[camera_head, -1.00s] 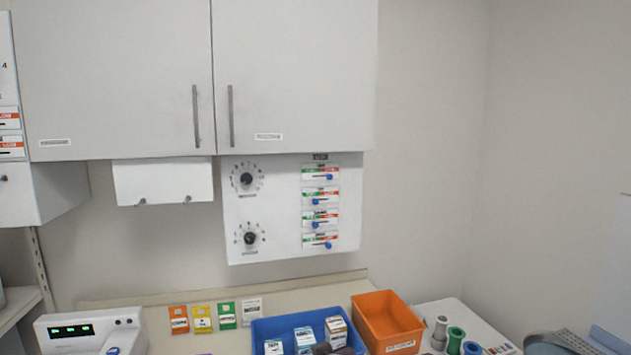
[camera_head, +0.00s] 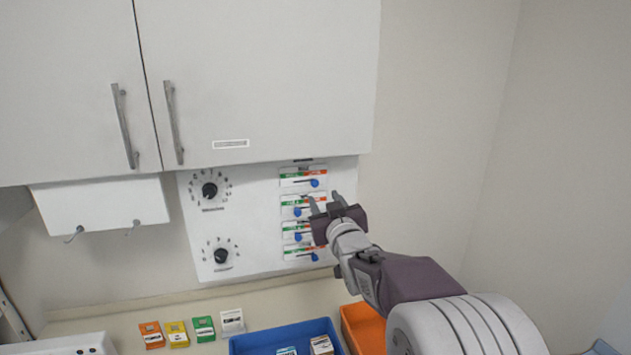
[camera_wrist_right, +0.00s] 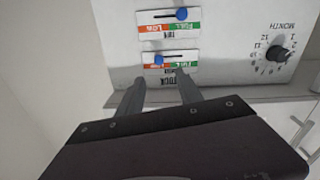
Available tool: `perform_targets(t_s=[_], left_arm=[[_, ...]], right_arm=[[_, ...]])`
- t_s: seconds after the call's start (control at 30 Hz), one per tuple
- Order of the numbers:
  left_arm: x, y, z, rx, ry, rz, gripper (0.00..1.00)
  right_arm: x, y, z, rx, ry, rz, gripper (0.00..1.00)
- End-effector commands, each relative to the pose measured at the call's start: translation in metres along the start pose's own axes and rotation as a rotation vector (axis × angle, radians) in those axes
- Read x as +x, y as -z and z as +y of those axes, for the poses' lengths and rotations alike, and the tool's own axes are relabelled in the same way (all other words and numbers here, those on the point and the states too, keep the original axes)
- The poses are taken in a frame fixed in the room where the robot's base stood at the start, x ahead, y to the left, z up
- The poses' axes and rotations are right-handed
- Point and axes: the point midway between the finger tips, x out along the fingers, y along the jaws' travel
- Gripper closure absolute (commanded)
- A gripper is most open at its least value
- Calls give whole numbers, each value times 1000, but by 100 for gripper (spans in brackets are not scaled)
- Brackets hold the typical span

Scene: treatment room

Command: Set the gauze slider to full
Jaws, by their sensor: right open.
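A white wall panel (camera_head: 255,240) carries a column of several sliders with blue knobs and green and red label strips. The top slider (camera_head: 303,175) has its knob (camera_head: 315,183) toward the right, red end; it also shows upside down in the wrist view (camera_wrist_right: 158,59). The second slider's knob (camera_head: 297,211) sits left, on the green side. The third knob (camera_head: 298,237) is left; the bottom knob (camera_head: 314,257) is right. The names are too small to tell which is gauze. My right gripper (camera_head: 324,198) is open and empty in front of the sliders, overlapping their right edge. My left gripper is out of view.
Two black dials (camera_head: 209,190) (camera_head: 221,256) are left of the sliders. A cabinet (camera_head: 270,80) hangs just above the panel. Below on the counter are small coloured boxes (camera_head: 203,328), a blue bin (camera_head: 255,343) and an orange bin (camera_head: 365,330). Bare wall lies to the right.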

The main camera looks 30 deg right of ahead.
Motion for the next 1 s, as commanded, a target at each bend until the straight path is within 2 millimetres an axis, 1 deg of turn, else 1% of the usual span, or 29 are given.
perform_targets(t_s=[0.07,0.3,0.4,0.5,0.57,0.8,0.83,0.87,0.9,0.97,1.0], left_arm=[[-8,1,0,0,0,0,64],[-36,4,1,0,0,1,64],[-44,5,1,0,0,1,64],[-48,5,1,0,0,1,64],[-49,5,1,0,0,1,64],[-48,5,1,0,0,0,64],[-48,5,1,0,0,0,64],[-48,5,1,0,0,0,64],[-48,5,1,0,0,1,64],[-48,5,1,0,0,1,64],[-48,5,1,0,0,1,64]], right_arm=[[10,2,0,0,2,-4,57],[59,4,0,0,2,-5,57],[75,3,0,1,2,-4,57],[84,1,-1,0,2,-3,57],[87,0,-1,0,2,-2,57],[89,-1,-1,0,1,-2,57],[89,-1,-1,0,1,-2,63],[89,-1,-1,0,1,-2,71],[89,-1,-1,0,1,-2,83],[89,-1,-1,0,1,-2,99],[89,-1,-1,0,1,-2,100]])
